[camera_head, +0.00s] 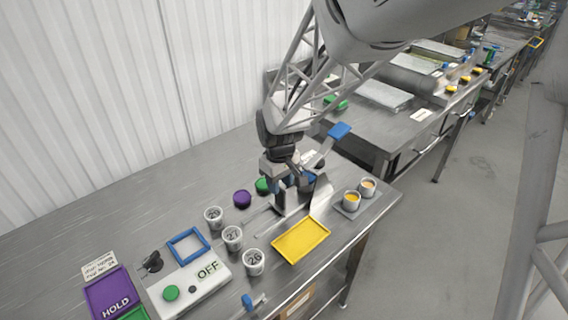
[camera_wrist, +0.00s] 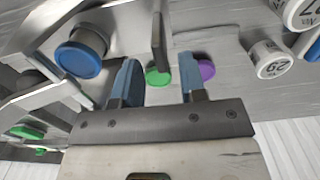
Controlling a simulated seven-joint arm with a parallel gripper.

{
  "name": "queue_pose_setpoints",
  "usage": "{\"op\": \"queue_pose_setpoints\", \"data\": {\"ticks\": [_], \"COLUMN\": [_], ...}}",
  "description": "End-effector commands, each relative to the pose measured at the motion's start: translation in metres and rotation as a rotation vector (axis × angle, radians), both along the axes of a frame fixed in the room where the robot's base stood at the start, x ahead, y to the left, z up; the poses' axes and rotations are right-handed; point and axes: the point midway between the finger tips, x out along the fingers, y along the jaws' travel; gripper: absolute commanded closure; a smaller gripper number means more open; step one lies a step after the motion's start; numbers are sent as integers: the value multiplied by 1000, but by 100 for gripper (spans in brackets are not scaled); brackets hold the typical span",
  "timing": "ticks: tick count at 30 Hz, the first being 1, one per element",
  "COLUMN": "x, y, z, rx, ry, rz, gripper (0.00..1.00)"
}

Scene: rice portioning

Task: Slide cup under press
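The press (camera_head: 292,198) is a metal stand with a raised blue handle (camera_head: 340,131). A blue round part (camera_wrist: 80,55), apparently the press head, is left of my fingers in the wrist view. My gripper (camera_head: 290,180) is at the press, partly hidden by the arm; in the wrist view (camera_wrist: 158,80) its two blue fingers are apart with nothing visible held. White numbered cups stand left of the press: the upper (camera_head: 214,216), the middle (camera_head: 232,238) and the front (camera_head: 253,262). Cup 29 shows at the right in the wrist view (camera_wrist: 268,60). No cup is visible under the press.
Purple (camera_head: 242,199) and green (camera_head: 263,185) discs lie near the gripper. A yellow tray (camera_head: 302,240) lies in front. Two filled cups (camera_head: 351,200) (camera_head: 368,187) stand on a small grey tray (camera_head: 349,213) near the right edge.

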Motion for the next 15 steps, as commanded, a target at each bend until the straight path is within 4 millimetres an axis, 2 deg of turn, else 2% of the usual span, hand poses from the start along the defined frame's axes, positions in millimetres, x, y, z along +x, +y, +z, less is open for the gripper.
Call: {"op": "queue_pose_setpoints", "data": {"ticks": [7,15], "x": [0,0], "y": [0,0], "z": [-26,-34], "rx": [-1,1], "ry": [1,-1], "rz": [0,0], "gripper": [62,62]}}
